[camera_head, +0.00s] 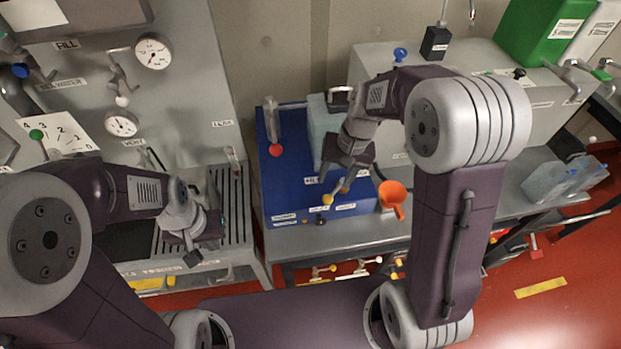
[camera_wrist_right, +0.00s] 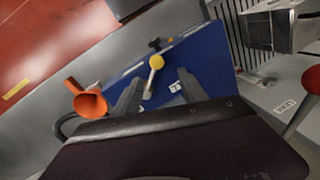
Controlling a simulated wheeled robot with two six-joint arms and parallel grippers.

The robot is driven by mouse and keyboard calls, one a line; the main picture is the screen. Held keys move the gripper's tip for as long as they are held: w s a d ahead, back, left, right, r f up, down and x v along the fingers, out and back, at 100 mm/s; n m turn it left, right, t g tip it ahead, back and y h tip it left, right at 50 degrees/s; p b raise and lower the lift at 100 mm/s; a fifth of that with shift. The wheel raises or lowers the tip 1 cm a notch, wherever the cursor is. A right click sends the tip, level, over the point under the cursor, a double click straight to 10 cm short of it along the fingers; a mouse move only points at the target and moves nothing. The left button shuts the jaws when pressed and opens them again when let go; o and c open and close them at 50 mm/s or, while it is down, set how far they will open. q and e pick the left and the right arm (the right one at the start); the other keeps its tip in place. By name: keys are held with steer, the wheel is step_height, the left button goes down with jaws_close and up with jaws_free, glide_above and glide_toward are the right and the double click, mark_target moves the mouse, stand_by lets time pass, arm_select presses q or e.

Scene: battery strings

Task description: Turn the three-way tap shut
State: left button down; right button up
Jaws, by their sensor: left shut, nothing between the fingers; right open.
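A lever with a yellow ball knob (camera_head: 327,199) stands at the front of the blue box (camera_head: 272,185); it looks like the three-way tap, though its label is too small to read. My right gripper (camera_head: 337,180) points down at it, open. In the right wrist view the yellow knob (camera_wrist_right: 156,61) and its pale stem lie between the two open fingers of my right gripper (camera_wrist_right: 160,92); I cannot tell whether they touch. A small black tap handle (camera_wrist_right: 154,44) shows just beyond the knob. My left gripper (camera_head: 192,256) is shut and empty, low over the slatted drain tray (camera_head: 237,215).
An orange funnel (camera_head: 393,197) stands close right of the blue box. A red-knobbed lever (camera_head: 276,149) rises at the box's left. A grey panel with gauges (camera_head: 153,52) stands behind my left arm. Clear containers (camera_head: 553,182) sit on the bench at right.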

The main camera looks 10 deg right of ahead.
mark_target(329, 196)
steer(key=f, duration=0.5)
steer(key=a+f, duration=0.1)
steer(key=f, duration=0.2)
steer(key=shift+s+a+f+p, duration=0.1)
steer(key=shift+s+f+p, duration=0.05)
steer(key=shift+s+p, duration=0.2)
steer(key=shift+w, duration=0.1)
jaws_close()
stand_by(1.1)
